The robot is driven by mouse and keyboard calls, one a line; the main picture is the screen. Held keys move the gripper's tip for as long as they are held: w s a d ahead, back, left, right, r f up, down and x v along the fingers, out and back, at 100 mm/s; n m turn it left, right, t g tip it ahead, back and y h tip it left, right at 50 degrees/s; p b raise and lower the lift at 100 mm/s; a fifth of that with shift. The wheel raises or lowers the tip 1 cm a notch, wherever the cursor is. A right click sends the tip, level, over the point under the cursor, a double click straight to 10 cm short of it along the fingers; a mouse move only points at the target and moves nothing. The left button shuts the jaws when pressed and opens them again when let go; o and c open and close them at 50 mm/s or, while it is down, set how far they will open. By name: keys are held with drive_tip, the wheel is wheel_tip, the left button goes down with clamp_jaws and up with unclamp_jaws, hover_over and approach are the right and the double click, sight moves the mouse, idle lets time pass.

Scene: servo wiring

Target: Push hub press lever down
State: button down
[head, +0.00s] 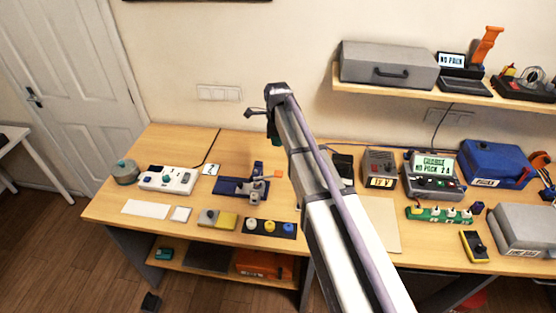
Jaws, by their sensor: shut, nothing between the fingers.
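A small blue press (258,168) with a grey part at its foot stands upright on a dark blue base plate (228,187) on the wooden table. Its lever is too small to tell apart clearly. A small orange piece (278,173) shows just right of the press; I cannot tell whether it belongs to it. My gripper (277,143) hangs at the end of my arm, above and behind the press in the picture, and looks apart from it. It is small, dark, partly hidden by my own arm, and shut with nothing held.
A white control box (168,180) and a round grey pot (125,172) stand at the left. A yellow-grey block (217,218) and a dark tray (270,228) with coloured knobs lie in front of the press. A charger (432,175) stands at the right. A shelf (400,94) overhangs the back right.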

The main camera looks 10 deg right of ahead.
sight(278, 173)
wheel_tip(278, 173, down, 14)
drive_tip(key=b, duration=1.3)
drive_tip(key=shift+r, duration=0.1)
